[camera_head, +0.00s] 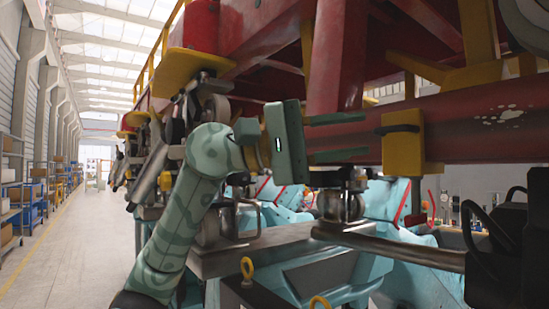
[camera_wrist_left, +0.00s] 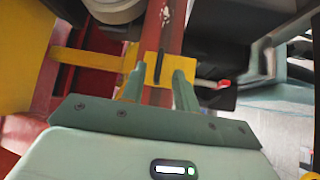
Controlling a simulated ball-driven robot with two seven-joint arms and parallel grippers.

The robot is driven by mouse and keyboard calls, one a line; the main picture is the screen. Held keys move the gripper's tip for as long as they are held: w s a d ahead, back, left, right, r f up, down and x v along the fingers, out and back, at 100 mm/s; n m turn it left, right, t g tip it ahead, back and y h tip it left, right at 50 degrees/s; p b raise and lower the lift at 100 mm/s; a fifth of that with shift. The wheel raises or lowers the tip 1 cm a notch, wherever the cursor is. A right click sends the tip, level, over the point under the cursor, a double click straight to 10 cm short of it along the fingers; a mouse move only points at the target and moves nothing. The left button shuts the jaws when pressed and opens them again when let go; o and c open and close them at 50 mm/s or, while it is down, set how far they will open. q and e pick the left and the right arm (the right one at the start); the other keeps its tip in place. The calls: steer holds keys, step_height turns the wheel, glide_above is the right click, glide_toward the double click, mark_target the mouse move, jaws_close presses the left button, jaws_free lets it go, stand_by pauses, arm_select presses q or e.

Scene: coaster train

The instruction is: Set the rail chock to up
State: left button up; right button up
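A yellow block (camera_head: 403,150), which looks like the rail chock, sits around the thick red tube on the right in the head view. In the left wrist view a yellow plate (camera_wrist_left: 151,75) with a dark slot, apparently the same part, shows ahead between my fingers. My left gripper (camera_head: 367,135) comes in from the left, its two green fingers apart and pointing at the block. It is open and empty, with a small gap before the block in the head view. Its fingers also show in the wrist view (camera_wrist_left: 159,72). My right gripper is not in view.
The red tube (camera_head: 490,120) runs right under a red and yellow car frame (camera_head: 240,40). Below are a steel bar (camera_head: 390,246), black machinery (camera_head: 505,250) and light-blue supports (camera_head: 290,270). The aisle floor (camera_head: 80,240) at left is clear.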

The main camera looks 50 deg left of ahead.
arm_select(q)
steer(key=b+v, duration=0.3)
steer(key=v, duration=0.8)
steer(key=shift+s+a+b, duration=0.15)
steer(key=shift+s+b, duration=0.1)
steer(key=shift+b, duration=0.1)
